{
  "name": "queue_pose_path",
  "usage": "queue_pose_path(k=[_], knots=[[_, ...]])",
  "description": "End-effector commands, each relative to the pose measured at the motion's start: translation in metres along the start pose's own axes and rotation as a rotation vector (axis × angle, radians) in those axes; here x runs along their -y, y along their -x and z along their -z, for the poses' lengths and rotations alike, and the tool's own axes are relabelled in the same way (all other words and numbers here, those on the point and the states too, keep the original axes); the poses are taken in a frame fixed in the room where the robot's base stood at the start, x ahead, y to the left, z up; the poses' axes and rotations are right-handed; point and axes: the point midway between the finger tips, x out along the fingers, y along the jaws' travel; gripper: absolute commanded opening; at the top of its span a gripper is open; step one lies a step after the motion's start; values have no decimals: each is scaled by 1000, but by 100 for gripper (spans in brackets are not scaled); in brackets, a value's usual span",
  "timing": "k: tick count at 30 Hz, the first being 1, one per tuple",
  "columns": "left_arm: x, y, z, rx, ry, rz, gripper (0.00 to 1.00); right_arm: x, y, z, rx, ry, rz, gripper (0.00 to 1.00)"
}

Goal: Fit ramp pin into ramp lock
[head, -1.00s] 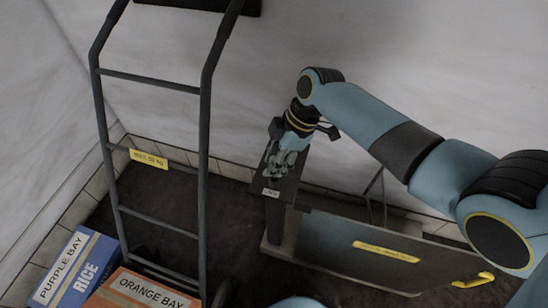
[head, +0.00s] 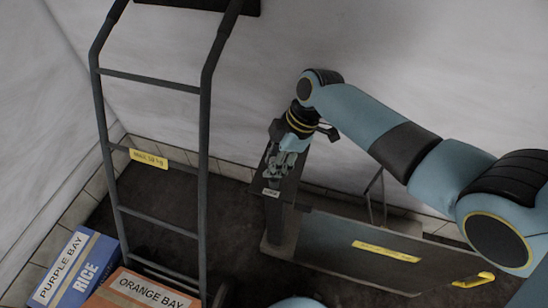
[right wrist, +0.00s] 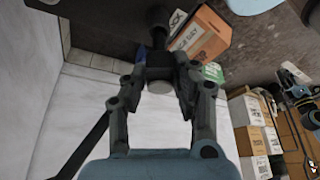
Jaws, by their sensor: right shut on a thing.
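My right gripper (head: 273,176) points down over the dark top plate (head: 290,188) of a short post at the back wall. A small white label (head: 271,193) sits on the plate's near end. In the right wrist view the gripper (right wrist: 160,68) is shut on a dark piece with a pale round end (right wrist: 158,87), which I take to be the ramp pin. The fingers hide most of the pin in the head view. I cannot tell whether it touches or enters the lock. My left gripper is out of view.
A grey ramp panel (head: 335,245) with a yellow label and yellow handle (head: 473,281) stands right of the post. A hand truck (head: 204,140) stands left. Purple Bay (head: 75,265) and Orange Bay (head: 140,290) boxes are at lower left. Dark floor lies between.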

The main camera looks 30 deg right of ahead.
Motion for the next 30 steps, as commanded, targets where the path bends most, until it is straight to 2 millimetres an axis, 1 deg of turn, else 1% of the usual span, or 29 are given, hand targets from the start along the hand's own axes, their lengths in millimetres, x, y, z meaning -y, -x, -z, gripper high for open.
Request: queue_pose_path(k=[30], knots=[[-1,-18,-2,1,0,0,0,0,-22,-9,0,0,0,0]])
